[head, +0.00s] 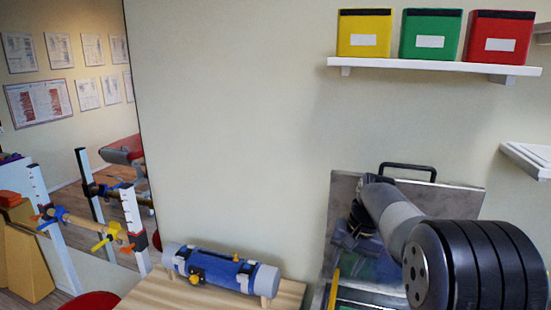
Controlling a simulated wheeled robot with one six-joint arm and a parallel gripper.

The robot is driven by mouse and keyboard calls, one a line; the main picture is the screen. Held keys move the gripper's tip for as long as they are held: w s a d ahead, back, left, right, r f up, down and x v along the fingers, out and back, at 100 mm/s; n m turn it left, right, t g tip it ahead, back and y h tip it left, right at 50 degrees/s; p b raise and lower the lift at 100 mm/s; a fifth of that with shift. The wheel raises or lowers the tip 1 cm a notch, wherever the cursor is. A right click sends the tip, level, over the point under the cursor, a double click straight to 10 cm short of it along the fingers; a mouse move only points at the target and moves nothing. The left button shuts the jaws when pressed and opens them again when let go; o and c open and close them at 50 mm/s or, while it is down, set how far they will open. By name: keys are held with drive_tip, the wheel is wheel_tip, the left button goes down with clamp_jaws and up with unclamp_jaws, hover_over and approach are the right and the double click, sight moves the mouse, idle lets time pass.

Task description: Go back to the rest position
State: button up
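My arm reaches in from the lower right of the head view. Its grey link runs up and left to a dark wrist end, in front of an open metal case (462,198) with a black handle. My gripper (358,232) seems to be the small dark part at that end. Its fingers cannot be made out against the dark contents of the case. Whether it is open, shut or holding something cannot be told.
A blue and grey roller device (222,270) lies on a wooden table (150,294) left of the case. A white shelf (430,66) above carries yellow (364,36), green (430,36) and red (496,38) bins. A mirror (100,130) is at left. The wall between is clear.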

sight(333, 295)
drive_tip(key=f, duration=0.2)
drive_tip(key=a+f+p, duration=0.1)
drive_tip(key=f, duration=0.5)
drive_tip(key=shift+w+a+f, duration=0.2)
drive_tip(key=shift+a, duration=0.1)
wheel_tip(333, 295, down, 8)
drive_tip(key=b, duration=0.3)
drive_tip(key=shift+r, duration=0.15)
